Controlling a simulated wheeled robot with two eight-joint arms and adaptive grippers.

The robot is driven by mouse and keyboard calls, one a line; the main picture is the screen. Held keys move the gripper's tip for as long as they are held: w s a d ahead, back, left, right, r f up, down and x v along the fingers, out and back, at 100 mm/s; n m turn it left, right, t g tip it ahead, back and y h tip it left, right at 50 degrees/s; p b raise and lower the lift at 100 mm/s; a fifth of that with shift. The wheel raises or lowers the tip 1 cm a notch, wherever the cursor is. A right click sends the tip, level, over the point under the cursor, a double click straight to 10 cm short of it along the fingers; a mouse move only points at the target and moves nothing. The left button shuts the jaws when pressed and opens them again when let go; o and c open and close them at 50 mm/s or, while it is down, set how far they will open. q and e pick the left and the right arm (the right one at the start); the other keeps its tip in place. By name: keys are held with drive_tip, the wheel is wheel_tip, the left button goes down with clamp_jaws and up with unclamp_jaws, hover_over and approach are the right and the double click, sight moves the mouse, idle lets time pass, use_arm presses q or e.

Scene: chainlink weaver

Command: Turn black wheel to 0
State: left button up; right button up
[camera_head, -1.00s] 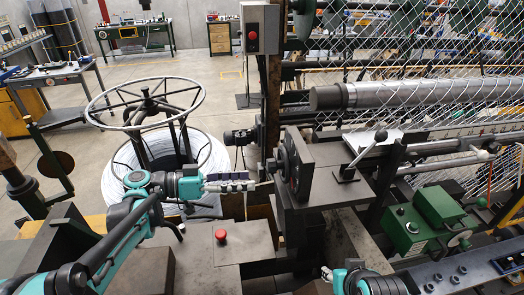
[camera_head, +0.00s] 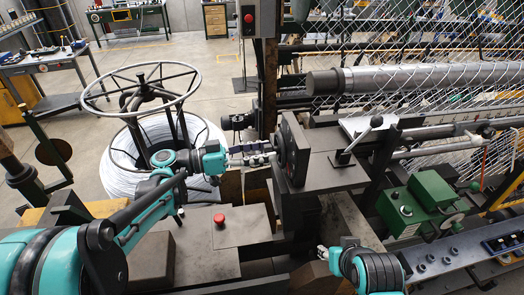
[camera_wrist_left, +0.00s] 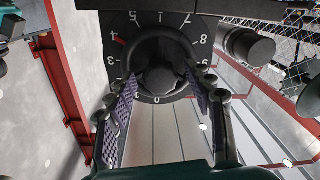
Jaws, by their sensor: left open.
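The black wheel (camera_wrist_left: 158,52) is a round dial with a raised centre knob, on a dark plate in the left wrist view. Light numbers ring it; 0 is at the bottom, and a red mark shows at its upper left. My left gripper (camera_wrist_left: 160,102) is open, its two purple-padded fingers on either side of the wheel's lower half; contact cannot be told. In the head view, the left gripper (camera_head: 262,152) reaches right to the dark plate (camera_head: 292,150), and its fingers hide part of the wheel. My right gripper (camera_head: 322,252) is at the bottom centre, its fingers too small to read.
A red button (camera_head: 219,219) stands on the bench below the left forearm. A lever with a black ball (camera_head: 376,121) rises right of the plate. A wire coil with a round frame (camera_head: 141,88) stands at left. A green machine box (camera_head: 408,210) is at right.

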use_arm(q)
drive_tip(key=c, duration=1.2)
drive_tip(key=shift+o, duration=0.2)
drive_tip(key=shift+n, duration=0.3)
drive_tip(key=shift+w+f+n+g+b, duration=0.2)
drive_tip(key=shift+n+b, duration=0.55)
drive_tip(key=shift+n, duration=3)
drive_tip(key=shift+s+r+n+g+b, duration=0.2)
drive_tip(key=shift+n+b, duration=0.6)
drive_tip(key=shift+n, duration=3)
drive_tip(key=shift+w+f+n+g+b, duration=0.25)
drive_tip(key=shift+n+b, duration=0.5)
drive_tip(key=shift+n, duration=3)
drive_tip(key=shift+s+r, duration=0.1)
drive_tip(key=shift+s, duration=0.05)
